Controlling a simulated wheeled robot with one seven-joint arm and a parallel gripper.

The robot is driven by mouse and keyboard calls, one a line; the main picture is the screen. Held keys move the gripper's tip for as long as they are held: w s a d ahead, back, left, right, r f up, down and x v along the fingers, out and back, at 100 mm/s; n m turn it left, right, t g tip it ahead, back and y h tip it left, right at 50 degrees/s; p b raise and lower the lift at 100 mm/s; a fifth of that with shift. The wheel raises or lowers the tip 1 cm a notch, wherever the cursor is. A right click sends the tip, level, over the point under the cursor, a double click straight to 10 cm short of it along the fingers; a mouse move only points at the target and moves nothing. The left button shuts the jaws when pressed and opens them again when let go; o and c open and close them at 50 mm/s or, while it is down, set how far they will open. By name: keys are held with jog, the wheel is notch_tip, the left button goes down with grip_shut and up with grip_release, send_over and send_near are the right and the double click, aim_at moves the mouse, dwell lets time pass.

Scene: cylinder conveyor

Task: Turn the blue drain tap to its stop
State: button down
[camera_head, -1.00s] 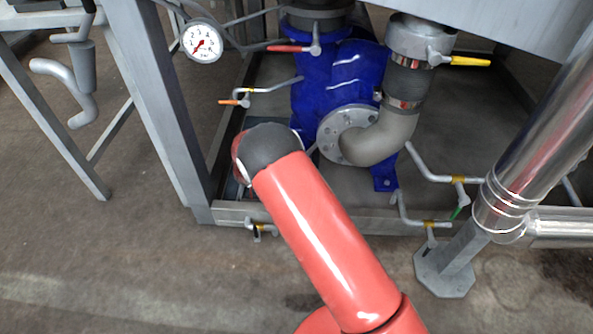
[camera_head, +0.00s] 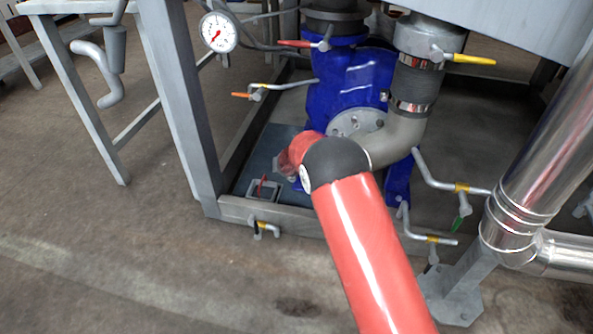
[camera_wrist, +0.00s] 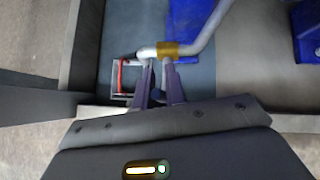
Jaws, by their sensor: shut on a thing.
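The drain tap shows in the wrist view as a grey bent pipe with a brass collar (camera_wrist: 168,49). Its handle is mostly hidden between my fingers, and its colour is hard to make out. My gripper (camera_wrist: 160,75) is shut on the handle just below the collar, its two dark fingers close together. In the head view my red arm and its dark joint cover the gripper and this tap.
A blue pump (camera_head: 345,85) stands close behind my arm. Other taps have orange (camera_head: 242,95), yellow (camera_head: 472,59), red (camera_head: 294,43) and green (camera_head: 459,224) handles. A black-handled tap (camera_head: 257,227) sits at the frame's front edge. A shiny pipe (camera_head: 540,150) stands at right.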

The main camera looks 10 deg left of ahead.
jog(key=shift+f, duration=0.15)
jog(key=c, duration=1.5)
grip_release()
jog(key=shift+o, duration=0.2)
jog(key=v, duration=0.8)
jog(key=shift+b, duration=0.35)
jog(key=shift+d, duration=0.1)
